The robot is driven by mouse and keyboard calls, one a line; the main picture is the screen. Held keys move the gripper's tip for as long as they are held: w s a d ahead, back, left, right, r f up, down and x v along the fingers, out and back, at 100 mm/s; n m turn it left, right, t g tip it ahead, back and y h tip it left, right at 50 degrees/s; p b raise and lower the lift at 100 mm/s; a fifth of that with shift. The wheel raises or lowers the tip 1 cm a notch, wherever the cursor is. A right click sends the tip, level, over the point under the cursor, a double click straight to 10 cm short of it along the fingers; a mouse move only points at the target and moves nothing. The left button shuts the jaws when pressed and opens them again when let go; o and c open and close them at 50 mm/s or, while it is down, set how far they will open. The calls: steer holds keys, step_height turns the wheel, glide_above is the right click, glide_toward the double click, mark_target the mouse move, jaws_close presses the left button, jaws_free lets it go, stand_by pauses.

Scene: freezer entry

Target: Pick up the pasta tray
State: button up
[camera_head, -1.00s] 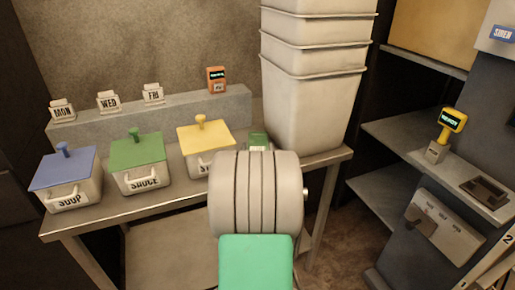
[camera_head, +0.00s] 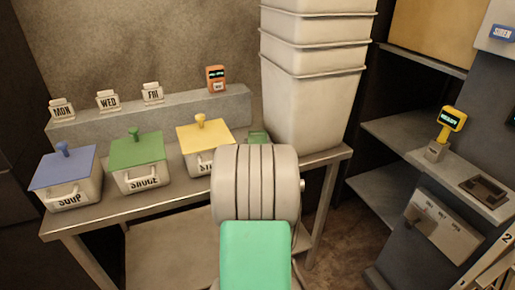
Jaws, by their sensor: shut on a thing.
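No tray with a readable PASTA label shows. A blue-lidded tray marked SOUP (camera_head: 68,182), a green-lidded tray marked SAUCE (camera_head: 138,162) and a yellow-lidded tray (camera_head: 203,142) stand in a row on the metal table. The yellow-lidded tray's label is partly covered by my arm. Just right of it, a small dark green thing (camera_head: 258,137) shows above my arm; I cannot tell what it is. My wide pale wrist and green arm link fill the lower middle. My gripper and whatever it holds are hidden behind them.
A tall stack of white bins (camera_head: 312,100) stands at the table's right end. A ledge (camera_head: 150,118) behind the trays carries MON, WED and FRI tags and an orange device (camera_head: 216,79). Grey shelving with a yellow display device (camera_head: 450,118) is at right.

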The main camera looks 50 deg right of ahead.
steer(key=c, duration=0.3)
steer(key=shift+r, duration=0.1)
jaws_close()
steer(key=shift+r, duration=0.1)
